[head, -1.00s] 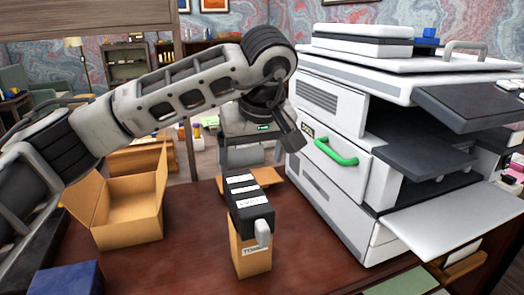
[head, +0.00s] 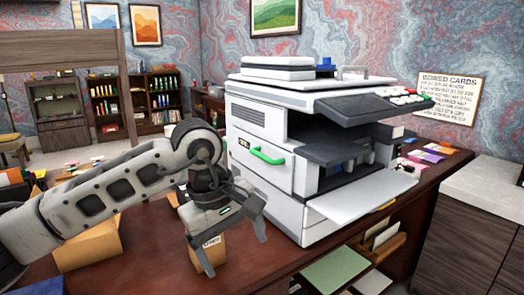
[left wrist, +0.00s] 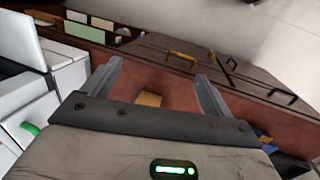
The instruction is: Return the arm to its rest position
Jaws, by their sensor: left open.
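My left gripper (head: 234,246) hangs over the desk (head: 140,262) in the head view, its two dark fingers spread apart and pointing down. Its arm comes in from the left. In the left wrist view the gripper (left wrist: 158,78) shows both fingers wide apart with nothing between them; a small piece of brown cardboard (left wrist: 149,99) lies beyond. In the head view a small cardboard box (head: 211,250) with a label stands behind the fingers, partly hidden by them. I cannot tell whether they touch it. My right gripper is not in view.
A large white printer (head: 266,181) with a green handle (head: 267,155) stands right of the gripper, its tray (head: 362,195) sticking out. An open cardboard box (head: 88,247) is partly hidden behind my arm. The front middle of the desk is clear.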

